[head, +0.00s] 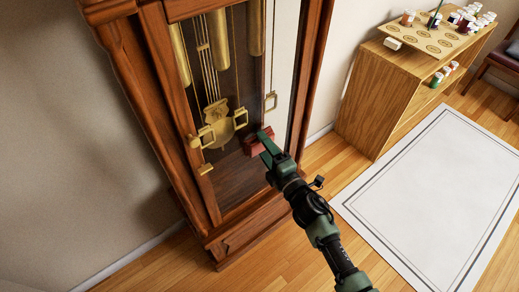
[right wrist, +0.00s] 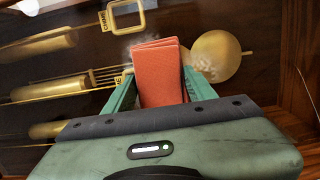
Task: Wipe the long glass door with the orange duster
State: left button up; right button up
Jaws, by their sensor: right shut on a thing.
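The long glass door (head: 228,158) belongs to a tall wooden clock and stands upright in a brown frame. Brass weights and a pendulum show behind the glass. My right gripper (head: 264,142) is shut on the orange duster (head: 255,146), at the lower right part of the door. In the right wrist view the duster (right wrist: 159,76) sits between the two green fingers, in front of the glass. Whether it touches the glass I cannot tell. Whitish smudges show on both sides of the duster in that view. My left gripper is not in view.
A wooden shelf unit (head: 383,100) with small paint jars stands to the right of the clock. A white rug (head: 435,190) with a dark border lies on the wooden floor. A chair (head: 505,58) is at the far right. The floor before the clock is clear.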

jog(key=w+d, duration=0.2)
jog(key=d, duration=0.1)
jog(key=w+d, duration=0.1)
jog(key=shift+w+d, duration=0.25)
jog(key=shift+d, duration=0.15)
jog(key=shift+s, duration=0.1)
jog(key=d+v, duration=0.1)
jog(key=v, duration=0.5)
jog(key=shift+w+p, duration=0.25)
jog(key=shift+p, duration=0.15)
jog(key=v, duration=0.2)
jog(key=shift+s+d, duration=0.3)
jog(key=shift+d, duration=0.05)
dwell(0.3)
dwell(0.3)
